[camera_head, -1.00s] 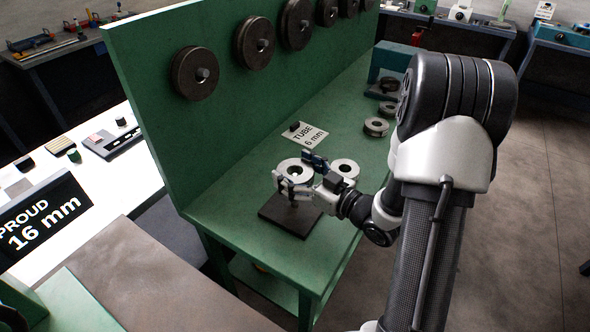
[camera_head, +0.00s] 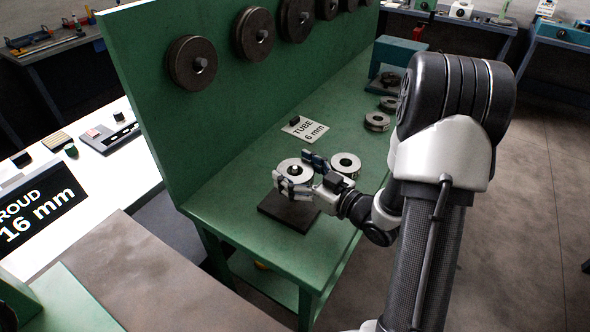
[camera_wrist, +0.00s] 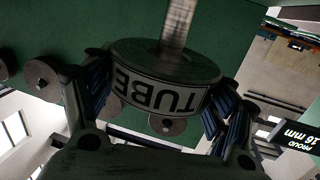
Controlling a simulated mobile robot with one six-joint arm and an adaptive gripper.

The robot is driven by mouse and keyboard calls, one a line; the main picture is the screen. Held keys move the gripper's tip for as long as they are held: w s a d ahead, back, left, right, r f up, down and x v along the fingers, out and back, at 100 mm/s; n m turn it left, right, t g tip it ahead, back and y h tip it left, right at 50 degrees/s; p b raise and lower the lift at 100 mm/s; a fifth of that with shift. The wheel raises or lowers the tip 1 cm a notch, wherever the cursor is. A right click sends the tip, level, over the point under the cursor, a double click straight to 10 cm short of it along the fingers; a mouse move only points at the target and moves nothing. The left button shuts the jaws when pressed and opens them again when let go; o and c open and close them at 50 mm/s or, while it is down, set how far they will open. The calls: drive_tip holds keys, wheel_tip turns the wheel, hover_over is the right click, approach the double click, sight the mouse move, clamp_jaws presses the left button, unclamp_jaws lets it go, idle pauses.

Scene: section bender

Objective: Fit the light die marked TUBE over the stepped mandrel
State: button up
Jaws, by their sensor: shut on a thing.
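The light die marked TUBE (camera_wrist: 160,92) is a pale thick ring; it also shows in the head view (camera_head: 283,172). My gripper (camera_head: 300,178) is shut on it from the sides, with a finger on each side in the wrist view (camera_wrist: 150,100). The stepped mandrel (camera_wrist: 178,25) is a grey upright shaft. Its tip (camera_head: 295,170) shows in the die's hole, so the die sits around it. The shaft shows on the die's underside in the wrist view. A dark base plate (camera_head: 290,210) lies below, with a gap under the die. The seating inside the bore is hidden.
A second light ring (camera_head: 345,163) lies on the green bench just behind my gripper. A TUBE 6 mm card (camera_head: 305,130) and more rings (camera_head: 377,121) lie farther back. Dark discs (camera_head: 193,63) hang on the upright green panel at the left.

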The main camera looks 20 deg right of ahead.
drive_tip(key=shift+f+b, duration=0.45)
drive_tip(key=shift+f, duration=1.35)
drive_tip(key=o, duration=1.5)
drive_tip(key=shift+c, duration=0.2)
drive_tip(key=shift+f, duration=0.1)
drive_tip(key=shift+s, duration=0.15)
drive_tip(key=v, duration=1.1)
drive_tip(key=shift+s+d, duration=0.15)
drive_tip(key=shift+s, duration=0.2)
